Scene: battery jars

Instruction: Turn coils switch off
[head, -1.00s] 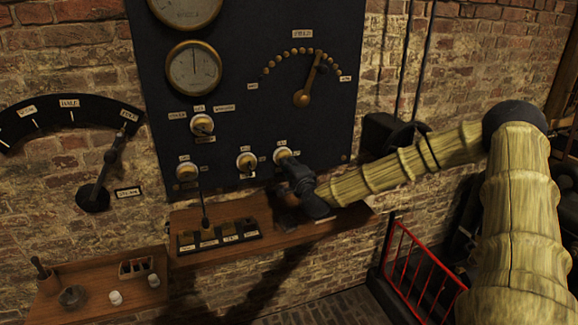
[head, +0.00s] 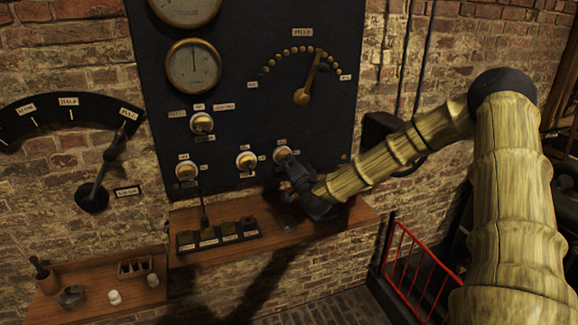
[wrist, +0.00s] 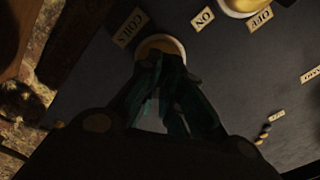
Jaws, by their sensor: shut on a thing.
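The coils switch (head: 284,155) is the rightmost of the round knobs in the lower row on the dark panel, with small labels around it. In the wrist view the switch (wrist: 160,46) shows as a pale round base beside the COILS label (wrist: 131,27). My gripper (head: 291,165) is at the switch from below and to the right. In the wrist view my gripper's fingers (wrist: 163,68) are closed together on the switch's knob and hide most of it. The knob's exact angle is hidden by the fingers.
Other knobs stand close by to the left, the nearest the middle knob (head: 246,161). A wooden shelf (head: 345,220) with a labelled block (head: 218,236) juts out below. A brass field lever (head: 302,96) is above. A red railing (head: 408,262) stands lower right.

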